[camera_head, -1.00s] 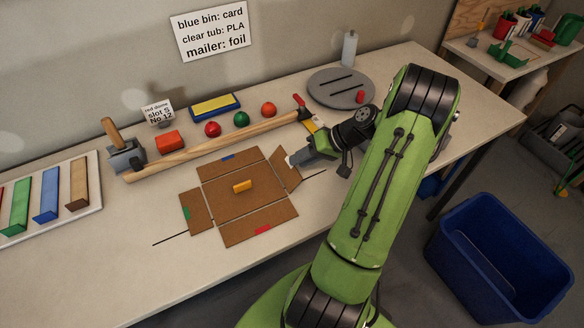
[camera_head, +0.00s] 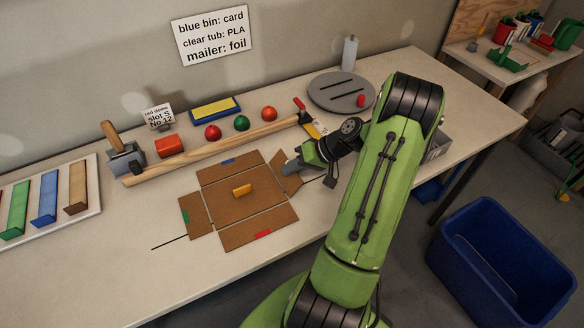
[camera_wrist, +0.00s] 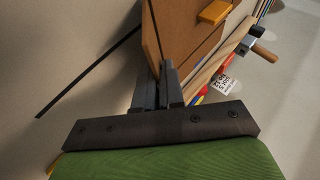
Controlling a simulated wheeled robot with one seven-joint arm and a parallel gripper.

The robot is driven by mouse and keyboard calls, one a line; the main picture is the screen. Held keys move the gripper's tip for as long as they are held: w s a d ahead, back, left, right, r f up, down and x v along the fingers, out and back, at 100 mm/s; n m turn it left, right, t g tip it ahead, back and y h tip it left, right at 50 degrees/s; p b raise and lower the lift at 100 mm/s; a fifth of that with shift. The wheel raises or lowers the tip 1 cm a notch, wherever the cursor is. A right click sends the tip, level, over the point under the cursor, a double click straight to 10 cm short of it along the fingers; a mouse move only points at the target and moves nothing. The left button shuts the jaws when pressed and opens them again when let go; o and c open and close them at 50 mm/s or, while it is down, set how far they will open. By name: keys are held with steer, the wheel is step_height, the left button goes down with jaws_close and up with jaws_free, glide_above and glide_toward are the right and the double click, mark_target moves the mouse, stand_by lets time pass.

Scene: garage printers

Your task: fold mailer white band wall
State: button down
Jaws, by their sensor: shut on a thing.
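The brown cardboard mailer (camera_head: 235,210) lies opened out on the bench, with walls around a central panel. An orange-yellow block (camera_head: 242,190) sits on the panel and also shows in the wrist view (camera_wrist: 214,12). The right wall (camera_head: 289,185) is at my gripper (camera_head: 291,167); its white band is hidden. In the wrist view my gripper (camera_wrist: 170,82) is shut on this wall's edge, and the wall (camera_wrist: 165,35) is tilted relative to the panel. The other walls, with blue (camera_head: 228,161), green (camera_head: 186,216) and red (camera_head: 263,233) bands, lie about flat.
A long wooden bar (camera_head: 215,147) lies behind the mailer, with red and green domes beyond it. A grey slotted disc (camera_head: 335,86) stands at the back right. Dark thin strips extend left and right of the mailer. A blue bin (camera_head: 490,245) stands on the floor.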

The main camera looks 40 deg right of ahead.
steer(key=shift+s+d+f+m+t+y+p, duration=0.1)
steer(key=shift+d+f+m+t+y+p, duration=0.2)
steer(key=shift+y, duration=0.3)
steer(key=shift+s+d+f+m+t+y+p, duration=0.15)
steer(key=shift+f+t+y+p, duration=0.1)
steer(key=shift+t+y+p, duration=0.25)
steer(key=shift+w, duration=0.1)
steer(key=c, duration=1.3)
jaws_free()
steer(key=shift+f, duration=0.1)
steer(key=shift+g, duration=0.3)
